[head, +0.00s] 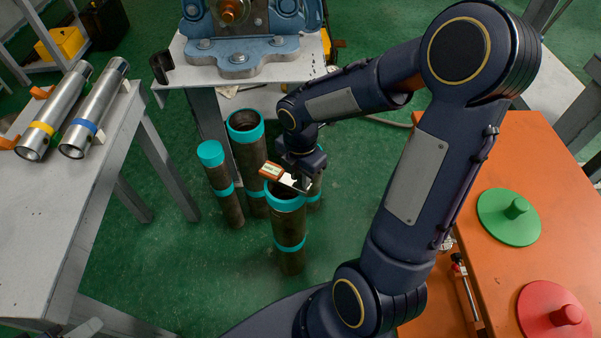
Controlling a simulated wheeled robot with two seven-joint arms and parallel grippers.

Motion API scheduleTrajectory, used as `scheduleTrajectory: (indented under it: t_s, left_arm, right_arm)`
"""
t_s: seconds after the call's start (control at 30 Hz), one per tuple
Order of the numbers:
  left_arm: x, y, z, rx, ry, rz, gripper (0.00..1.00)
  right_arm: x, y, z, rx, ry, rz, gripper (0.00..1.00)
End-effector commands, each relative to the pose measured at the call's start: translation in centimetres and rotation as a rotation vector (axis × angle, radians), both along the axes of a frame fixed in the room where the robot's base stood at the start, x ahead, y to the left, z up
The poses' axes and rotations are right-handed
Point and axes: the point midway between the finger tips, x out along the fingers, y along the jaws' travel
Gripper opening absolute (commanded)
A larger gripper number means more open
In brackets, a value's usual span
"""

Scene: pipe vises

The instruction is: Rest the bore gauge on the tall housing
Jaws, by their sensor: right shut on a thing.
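My right gripper (297,180) is shut on the bore gauge (271,172), a small orange-brown body with a pale face. It holds the gauge above the open top of the front standing pipe-like housing (290,262), which is dark with teal bands. Whether the gauge touches the rim cannot be told. Behind it stand a wide housing (247,153) with an open teal top, a thinner one (228,204) with a teal top at left, and another mostly hidden behind the gripper. Which is the tall housing is not clear. My left gripper is not in view.
A grey table (40,240) at left carries two shiny metal tubes (97,106). A blue vise (240,52) stands on a bench at the back. An orange surface (540,190) at right holds a green lid (508,218) and a red lid (553,312). Green floor lies open left of the housings.

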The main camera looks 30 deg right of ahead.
Motion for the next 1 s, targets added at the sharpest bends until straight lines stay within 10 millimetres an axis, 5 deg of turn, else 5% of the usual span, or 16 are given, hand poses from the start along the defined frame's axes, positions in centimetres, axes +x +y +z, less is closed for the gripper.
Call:
scheduleTrajectory:
  t_s: [1.0]
  left_arm:
    - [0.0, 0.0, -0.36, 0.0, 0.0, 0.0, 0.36]
  right_arm:
    - [0.02, -0.01, -0.66, -0.001, -0.001, 0.0, 0.0]
